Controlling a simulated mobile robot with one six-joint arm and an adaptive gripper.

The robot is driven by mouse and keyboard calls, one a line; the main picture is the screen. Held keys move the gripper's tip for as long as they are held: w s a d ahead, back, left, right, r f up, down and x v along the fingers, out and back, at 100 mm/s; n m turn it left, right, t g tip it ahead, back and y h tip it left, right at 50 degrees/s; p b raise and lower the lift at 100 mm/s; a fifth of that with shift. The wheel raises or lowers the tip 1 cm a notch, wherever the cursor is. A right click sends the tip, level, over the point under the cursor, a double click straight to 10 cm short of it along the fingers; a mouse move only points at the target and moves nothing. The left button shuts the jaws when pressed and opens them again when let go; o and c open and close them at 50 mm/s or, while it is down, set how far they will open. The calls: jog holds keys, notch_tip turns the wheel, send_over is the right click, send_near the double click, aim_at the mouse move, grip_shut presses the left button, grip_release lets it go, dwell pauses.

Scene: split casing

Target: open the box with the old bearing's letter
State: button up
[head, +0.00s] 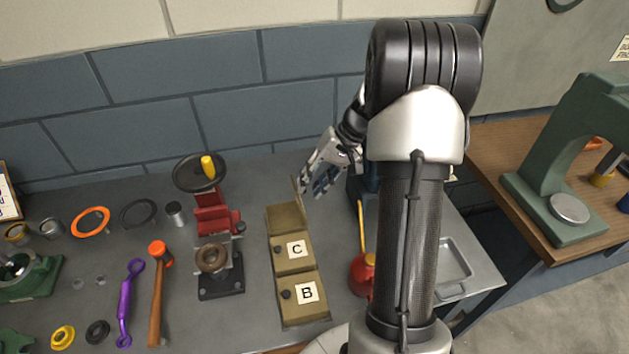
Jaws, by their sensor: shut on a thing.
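A row of olive boxes stands in the middle of the bench. The near box (303,312) has a shut lid with the letter B, and the middle box (293,265) has a shut lid with the letter C. The far box (287,219) has its lid (297,191) raised upright, seen nearly edge-on; its letter is hidden. My gripper (314,187) is shut at this raised lid, on its right side. A brownish ring (212,258), perhaps the old bearing, sits on the red and black bench device; I cannot read a letter on it.
The red bench device (214,215) stands left of the boxes, beside an orange-headed hammer (158,290) and a purple wrench (127,300). A red oil can (362,275) stands close on the right. Several rings lie at the far left. A green press (570,160) stands on the right table.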

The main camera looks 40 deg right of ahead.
jog(key=o, duration=0.6)
notch_tip(320, 180, down, 2)
jog(key=shift+s+a+f, duration=0.15)
jog(key=shift+c, duration=0.2)
jog(key=shift+o, duration=0.8)
jog(key=shift+d, duration=0.2)
jog(key=v, duration=1.1)
jog(key=shift+c, duration=1.1)
jog(key=shift+d+r, duration=0.2)
jog(key=shift+r, duration=0.6)
jog(key=shift+c, duration=0.5)
